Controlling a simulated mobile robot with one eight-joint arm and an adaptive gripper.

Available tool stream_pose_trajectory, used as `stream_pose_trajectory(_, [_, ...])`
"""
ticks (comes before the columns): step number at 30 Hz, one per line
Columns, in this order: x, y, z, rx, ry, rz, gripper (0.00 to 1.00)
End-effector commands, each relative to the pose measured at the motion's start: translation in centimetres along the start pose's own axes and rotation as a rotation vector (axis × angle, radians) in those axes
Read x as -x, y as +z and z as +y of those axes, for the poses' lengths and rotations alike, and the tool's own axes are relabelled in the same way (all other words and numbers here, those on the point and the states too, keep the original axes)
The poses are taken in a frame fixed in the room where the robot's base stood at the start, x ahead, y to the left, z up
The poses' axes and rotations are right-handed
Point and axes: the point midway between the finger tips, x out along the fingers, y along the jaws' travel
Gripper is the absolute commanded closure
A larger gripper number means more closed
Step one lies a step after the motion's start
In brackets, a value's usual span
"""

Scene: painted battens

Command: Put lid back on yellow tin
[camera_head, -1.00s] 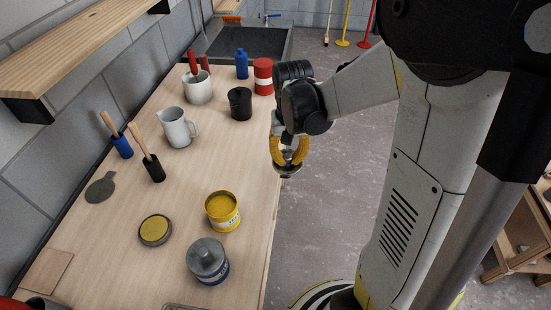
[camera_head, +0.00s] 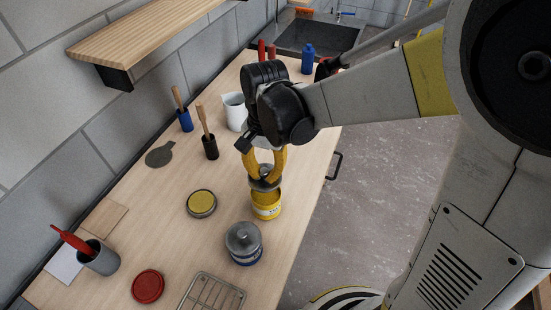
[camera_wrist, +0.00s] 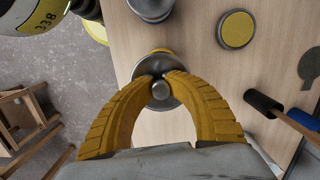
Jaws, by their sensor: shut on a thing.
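The yellow tin (camera_head: 267,207) stands upright on the wooden bench, its rim partly hidden by the lid in the head view. My gripper (camera_head: 265,172) points down with its yellow fingers shut on the knob of a round grey metal lid (camera_head: 262,184). The lid is held roughly level at the tin's rim in the head view. In the wrist view, the lid (camera_wrist: 158,101) hides most of the tin, and a sliver of yellowish rim (camera_wrist: 161,50) shows beyond it, so the two look off-centre. I cannot tell whether they touch.
A grey-lidded tin with a blue label (camera_head: 244,246) stands close in front. A flat round tin with a yellow top (camera_head: 201,202) lies left. A red disc (camera_head: 148,286), wire rack (camera_head: 212,294), grey cup (camera_head: 100,259), brushes and white jug (camera_head: 234,112) are around. A shelf (camera_head: 140,40) overhangs the wall side.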

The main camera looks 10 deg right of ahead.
Motion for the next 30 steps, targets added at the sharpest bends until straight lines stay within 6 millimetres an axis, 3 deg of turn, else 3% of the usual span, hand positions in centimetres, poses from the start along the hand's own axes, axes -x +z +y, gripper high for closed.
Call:
stream_pose_trajectory(19, [-5.7,-0.7,0.0,0.0,0.0,0.0,1.0])
stream_pose_trajectory(30, [-6.2,-0.8,0.0,0.0,0.0,0.0,1.0])
